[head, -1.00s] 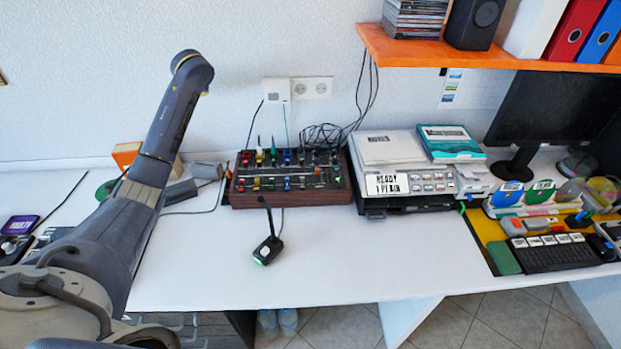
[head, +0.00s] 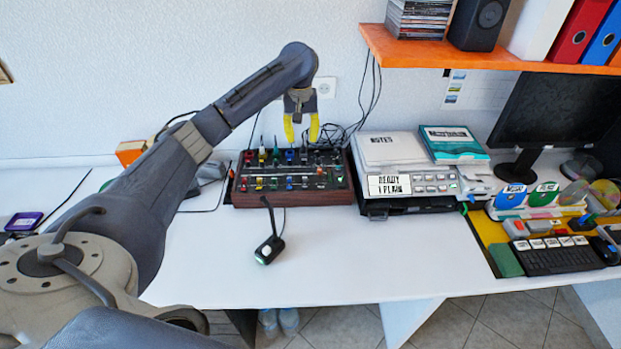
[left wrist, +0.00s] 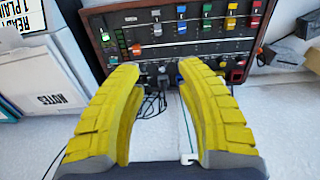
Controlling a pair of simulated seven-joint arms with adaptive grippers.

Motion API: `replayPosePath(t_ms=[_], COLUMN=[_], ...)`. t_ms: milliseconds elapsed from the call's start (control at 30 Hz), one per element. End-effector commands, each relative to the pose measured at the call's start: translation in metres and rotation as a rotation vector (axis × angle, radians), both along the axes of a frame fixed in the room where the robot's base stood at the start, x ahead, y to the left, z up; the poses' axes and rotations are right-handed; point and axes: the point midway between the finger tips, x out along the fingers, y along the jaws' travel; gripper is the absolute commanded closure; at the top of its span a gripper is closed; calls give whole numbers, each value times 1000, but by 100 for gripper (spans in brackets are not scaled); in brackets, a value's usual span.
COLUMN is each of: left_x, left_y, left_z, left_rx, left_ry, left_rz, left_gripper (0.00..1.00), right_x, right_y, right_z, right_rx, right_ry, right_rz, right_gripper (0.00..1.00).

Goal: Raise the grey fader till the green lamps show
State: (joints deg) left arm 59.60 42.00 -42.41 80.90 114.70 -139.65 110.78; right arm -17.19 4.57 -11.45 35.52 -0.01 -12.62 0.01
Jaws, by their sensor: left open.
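The mixer panel (head: 335,184), dark with a reddish-brown frame, stands against the wall in the head view and fills the top of the left wrist view (left wrist: 185,53). It carries coloured caps in rows. A pale grey-white cap (left wrist: 157,29) sits beside a blue cap (left wrist: 182,28) in the left wrist view; I take it for the grey fader. My right gripper is not in view.
Black cables (head: 328,133) lie behind the mixer. A grey device (head: 430,186) with notes and a teal box on it stands right of the mixer. The front of the white table (head: 350,265) is clear.

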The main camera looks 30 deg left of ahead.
Motion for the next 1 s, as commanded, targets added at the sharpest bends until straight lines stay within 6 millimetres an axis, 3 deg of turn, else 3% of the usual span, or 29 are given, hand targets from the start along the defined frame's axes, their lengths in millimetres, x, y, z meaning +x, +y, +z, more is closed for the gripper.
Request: replayPosePath(t_ms=[167, 367, 1000], left_x=[-5, -6, -7], left_y=[-5, -7, -7], left_z=[-3, -20, -123], left_rx=[-9, -12, -14], left_ry=[30, 34, 35], left_rz=[2, 1, 3], left_gripper=[64, 64, 64], right_x=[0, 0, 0], right_y=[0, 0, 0], right_z=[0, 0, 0], right_rx=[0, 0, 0], right_ry=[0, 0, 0], right_rz=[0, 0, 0], right_gripper=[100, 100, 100])
